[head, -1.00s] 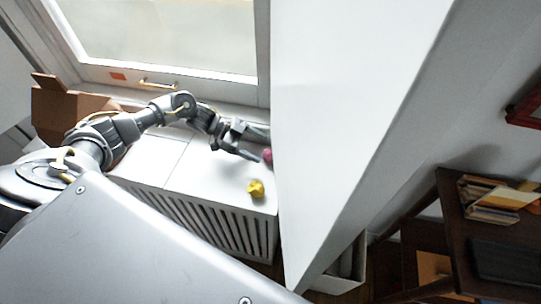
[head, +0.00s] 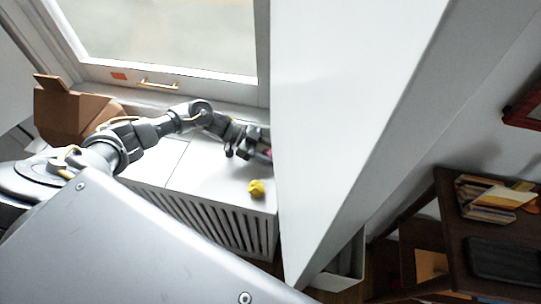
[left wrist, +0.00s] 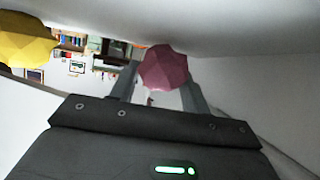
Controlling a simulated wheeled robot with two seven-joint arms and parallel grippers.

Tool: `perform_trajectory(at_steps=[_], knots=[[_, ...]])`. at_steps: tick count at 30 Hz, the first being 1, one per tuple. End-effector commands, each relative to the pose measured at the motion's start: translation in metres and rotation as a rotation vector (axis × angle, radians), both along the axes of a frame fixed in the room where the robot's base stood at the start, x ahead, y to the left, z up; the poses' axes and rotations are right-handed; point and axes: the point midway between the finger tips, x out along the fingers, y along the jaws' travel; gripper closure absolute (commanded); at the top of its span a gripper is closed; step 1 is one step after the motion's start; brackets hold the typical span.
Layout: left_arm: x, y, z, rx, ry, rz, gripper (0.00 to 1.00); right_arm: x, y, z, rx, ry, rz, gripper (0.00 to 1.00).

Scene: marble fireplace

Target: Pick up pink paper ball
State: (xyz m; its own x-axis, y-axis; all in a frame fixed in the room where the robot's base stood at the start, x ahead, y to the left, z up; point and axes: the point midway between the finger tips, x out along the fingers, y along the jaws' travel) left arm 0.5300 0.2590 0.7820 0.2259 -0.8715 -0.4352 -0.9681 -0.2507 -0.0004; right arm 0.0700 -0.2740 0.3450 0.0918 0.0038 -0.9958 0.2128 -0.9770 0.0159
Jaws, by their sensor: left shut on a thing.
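The pink paper ball (left wrist: 164,68) shows in the left wrist view between the two fingers of my left gripper (left wrist: 160,85). The gripper is shut on it. In the head view my left gripper (head: 262,150) is at the right end of the white slatted cover, close to the white wall. Only a small pink part of the ball shows there; the gripper hides most of it. My right gripper is not in view.
A yellow paper ball (head: 256,188) lies on the white slatted cover (head: 205,175), just in front of my left gripper. A white wall (head: 330,110) stands close on the right. An open cardboard box (head: 70,112) is at the left. A dark desk (head: 450,205) is at the far right.

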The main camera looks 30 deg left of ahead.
Motion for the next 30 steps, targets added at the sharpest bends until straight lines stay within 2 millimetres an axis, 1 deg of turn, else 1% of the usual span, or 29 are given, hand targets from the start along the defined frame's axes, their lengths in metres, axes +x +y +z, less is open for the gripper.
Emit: perform_trajectory(at_steps=[7, 11, 14, 19, 20, 26, 30], knots=[[0.0, 0.0, 0.001, 0.0, 0.0, 0.0, 0.75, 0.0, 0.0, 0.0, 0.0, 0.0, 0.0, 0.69], [0.0, 0.0, 0.005, 0.0, -0.001, 0.0, 0.75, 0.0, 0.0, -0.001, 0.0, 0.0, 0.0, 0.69], [0.0, 0.001, 0.013, 0.001, -0.003, 0.0, 0.75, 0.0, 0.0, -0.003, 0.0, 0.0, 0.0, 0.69], [0.0, 0.0, 0.037, 0.001, -0.005, -0.001, 0.75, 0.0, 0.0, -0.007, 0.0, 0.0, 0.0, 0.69], [-0.005, 0.008, 0.032, 0.004, 0.002, 0.002, 0.75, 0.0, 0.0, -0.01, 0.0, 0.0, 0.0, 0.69], [-0.032, 0.047, 0.031, 0.005, 0.002, 0.003, 0.75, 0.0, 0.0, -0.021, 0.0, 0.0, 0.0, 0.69], [-0.054, 0.078, 0.03, 0.005, 0.004, 0.002, 0.75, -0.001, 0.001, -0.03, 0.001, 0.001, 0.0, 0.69]])
